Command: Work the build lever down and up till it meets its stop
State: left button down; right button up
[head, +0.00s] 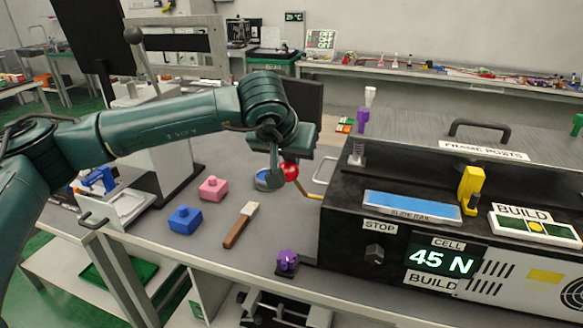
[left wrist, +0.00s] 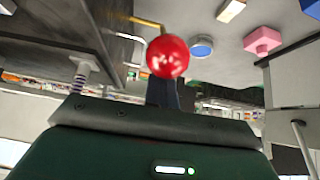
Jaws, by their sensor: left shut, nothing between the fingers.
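The build lever is a yellow rod (head: 307,188) with a red ball knob (head: 290,171), coming out of the left side of a black machine (head: 352,222). The knob also shows in the left wrist view (left wrist: 168,57), with the rod running behind it to the machine. My left gripper (head: 276,178) is shut and empty, its fingers pointing down just left of the knob. In the left wrist view the dark fingers (left wrist: 163,94) are partly hidden by the knob. I cannot tell whether they touch it. My right gripper is not in view.
The machine's display (head: 441,258) reads "45 N", beside a STOP label (head: 380,227). A blue round piece (head: 266,181), pink block (head: 213,188), blue block (head: 185,219), wooden-handled brush (head: 241,225) and purple knobbed piece (head: 287,262) are on the grey table. Bare tabletop lies between them.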

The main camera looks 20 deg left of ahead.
aim_at(286, 167)
pick_arm(q)
jog(key=s+f, duration=0.1)
jog(key=s+f+g, duration=0.1)
jog(key=f, duration=0.1)
jog(key=shift+d, duration=0.15)
jog(key=c, duration=1.9)
grip_release()
jog(key=shift+o, duration=0.7)
jog(key=shift+r, duration=0.2)
jog(key=o, duration=0.3)
jog(key=shift+s+a+r+p, duration=0.2)
jog(key=shift+s+r+p, duration=0.2)
jog(key=shift+r, duration=0.2)
jog(key=o, duration=0.4)
jog(key=v, duration=0.4)
jog(key=shift+s+p, duration=0.35)
jog(key=shift+o, duration=0.9)
jog(key=shift+r, duration=0.35)
jog(key=shift+s+r, duration=0.1)
jog(key=shift+r, duration=0.1)
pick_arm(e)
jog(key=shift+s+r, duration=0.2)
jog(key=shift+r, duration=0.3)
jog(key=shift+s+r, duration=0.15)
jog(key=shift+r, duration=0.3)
